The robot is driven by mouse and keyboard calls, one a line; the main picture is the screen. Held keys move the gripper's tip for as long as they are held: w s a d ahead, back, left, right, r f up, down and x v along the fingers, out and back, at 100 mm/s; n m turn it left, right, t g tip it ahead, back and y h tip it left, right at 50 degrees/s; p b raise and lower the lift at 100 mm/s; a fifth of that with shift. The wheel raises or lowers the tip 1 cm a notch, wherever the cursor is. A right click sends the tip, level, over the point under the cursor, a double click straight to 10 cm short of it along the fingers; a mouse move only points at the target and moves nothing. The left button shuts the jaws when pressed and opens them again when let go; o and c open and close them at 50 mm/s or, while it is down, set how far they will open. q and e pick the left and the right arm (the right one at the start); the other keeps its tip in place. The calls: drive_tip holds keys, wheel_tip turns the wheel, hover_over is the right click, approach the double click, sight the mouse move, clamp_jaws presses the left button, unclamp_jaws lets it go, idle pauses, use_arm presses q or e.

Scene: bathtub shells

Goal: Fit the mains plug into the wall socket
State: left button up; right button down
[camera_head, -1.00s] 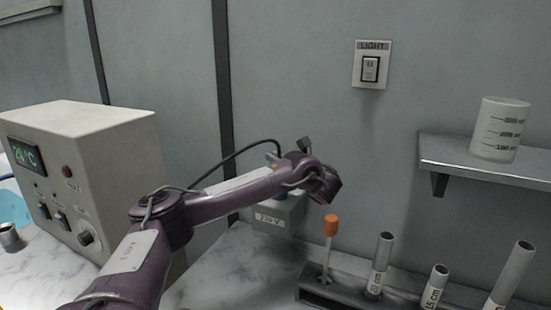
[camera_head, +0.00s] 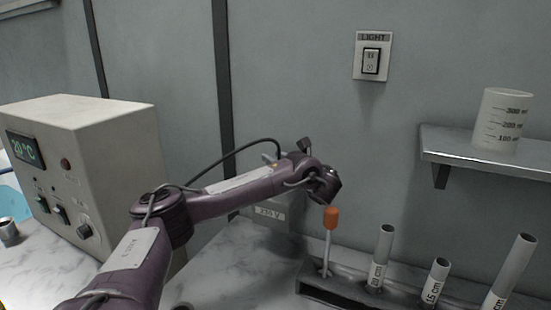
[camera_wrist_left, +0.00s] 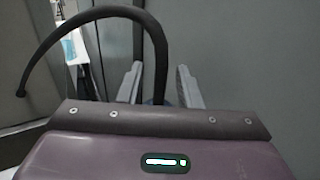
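My left arm comes in from the lower left in the head view, with its wrist (camera_head: 322,184) near the wall. The wrist hides the fingertips there. In the left wrist view my left gripper (camera_wrist_left: 158,88) has its two pale fingers on either side of the black cable (camera_wrist_left: 97,14). The cable drops between them to the mains plug, whose body is mostly hidden behind the hand. The cable also arcs above the forearm in the head view (camera_head: 238,152). The grey wall socket (camera_head: 270,213), labelled 230 V, is partly covered by my arm. My right gripper is not in view.
A beige control box (camera_head: 125,140) stands at left. A rack (camera_head: 345,292) with an orange-topped stick (camera_head: 331,218) and several grey tubes (camera_head: 383,250) stands close to the right of my wrist. A shelf (camera_head: 480,155) carries a white beaker (camera_head: 503,115). A light switch (camera_head: 371,60) is above.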

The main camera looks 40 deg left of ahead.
use_arm(q)
drive_tip(key=shift+r, duration=0.1)
wheel_tip(320, 180, up, 20)
drive_tip(key=shift+f+b, duration=0.1)
drive_tip(key=shift+b, duration=1.05)
